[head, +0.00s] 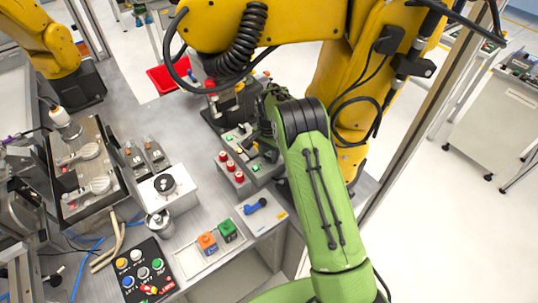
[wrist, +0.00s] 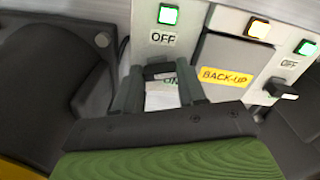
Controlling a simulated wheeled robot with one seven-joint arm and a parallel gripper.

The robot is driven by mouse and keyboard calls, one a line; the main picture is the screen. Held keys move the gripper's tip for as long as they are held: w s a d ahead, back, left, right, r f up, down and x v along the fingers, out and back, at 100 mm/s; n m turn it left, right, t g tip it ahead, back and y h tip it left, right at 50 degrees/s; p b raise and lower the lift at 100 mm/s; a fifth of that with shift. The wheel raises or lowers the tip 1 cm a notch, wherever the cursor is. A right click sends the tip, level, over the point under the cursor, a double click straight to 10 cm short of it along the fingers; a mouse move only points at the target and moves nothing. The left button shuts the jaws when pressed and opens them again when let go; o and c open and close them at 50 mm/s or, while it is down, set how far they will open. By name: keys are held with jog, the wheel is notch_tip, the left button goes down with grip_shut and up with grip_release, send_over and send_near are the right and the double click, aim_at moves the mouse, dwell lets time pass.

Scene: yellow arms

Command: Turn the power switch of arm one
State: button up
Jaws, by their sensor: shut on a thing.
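In the wrist view, a black power switch (wrist: 160,69) sits on a pale panel under a lit green lamp (wrist: 168,14) and an OFF label (wrist: 162,38). My gripper (wrist: 158,77) has its two dark fingers closed on the sides of this switch. A white label below it is partly hidden by my gripper. A second black switch (wrist: 281,88) stands to the right, with its own OFF label and green lamp. In the head view, my gripper (head: 268,112) reaches the control box (head: 238,134) below the yellow arm; the grip itself is hidden there.
A grey BACK-UP panel (wrist: 225,65) with a yellow lamp lies between the switches. In the head view, red buttons (head: 231,166) are in front of the control box. A large yellow arm (head: 345,75) stands close behind and right of my green arm. A button panel (head: 145,268) lies front left.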

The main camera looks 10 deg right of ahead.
aim_at(269, 156)
jog(key=n+b, duration=0.1)
jog(key=n, duration=0.2)
jog(key=shift+n, duration=0.4)
jog(key=n, duration=0.3)
jog(key=shift+b, duration=0.3)
jog(key=n+b, duration=0.1)
jog(key=n, duration=0.6)
jog(key=shift+r, duration=0.1)
jog(key=o, duration=0.8)
notch_tip(269, 156, up, 16)
jog(key=shift+f+p, duration=0.15)
jog(key=shift+p, duration=0.95)
jog(key=shift+s, duration=0.1)
